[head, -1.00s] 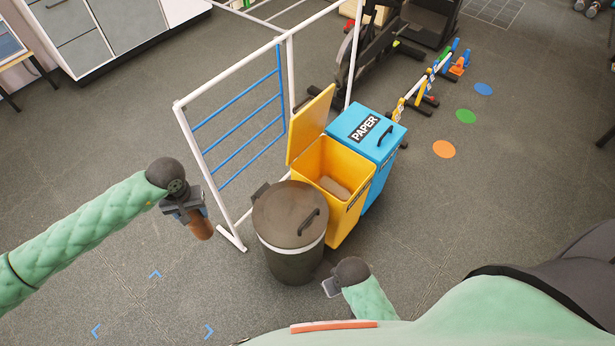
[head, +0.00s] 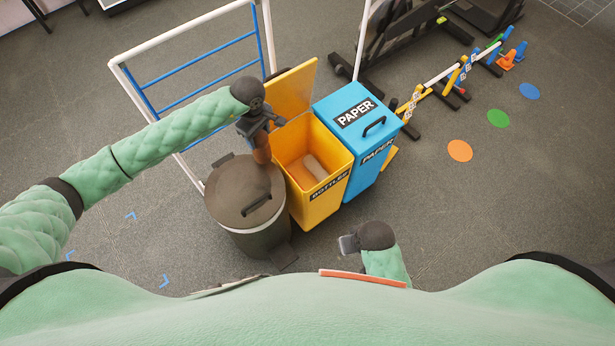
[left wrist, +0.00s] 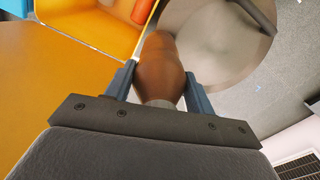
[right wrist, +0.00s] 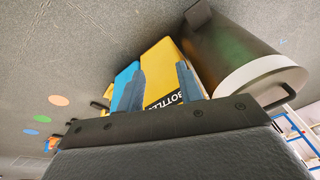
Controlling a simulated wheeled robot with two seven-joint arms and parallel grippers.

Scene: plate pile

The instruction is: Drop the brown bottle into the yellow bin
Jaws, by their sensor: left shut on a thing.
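The brown bottle (head: 262,149) hangs from my left gripper (head: 262,128), which is shut on it. In the left wrist view the bottle (left wrist: 160,65) sits between the two fingers. In the head view it is over the border between the dark round bin and the yellow bin. The yellow bin (head: 318,207), labelled BOTTLES, has its lid (head: 292,88) raised at the back; a pale brownish thing lies inside. My right gripper (head: 348,244) is low in front of the bins. In the right wrist view its fingers (right wrist: 158,88) are apart with nothing between them.
The dark round bin (head: 240,190), lid closed, stands left of the yellow bin. The blue PAPER bin (head: 345,100), lid closed, stands to its right. A white and blue rail frame (head: 190,60) is behind. Open floor lies right, with coloured dots (head: 460,151).

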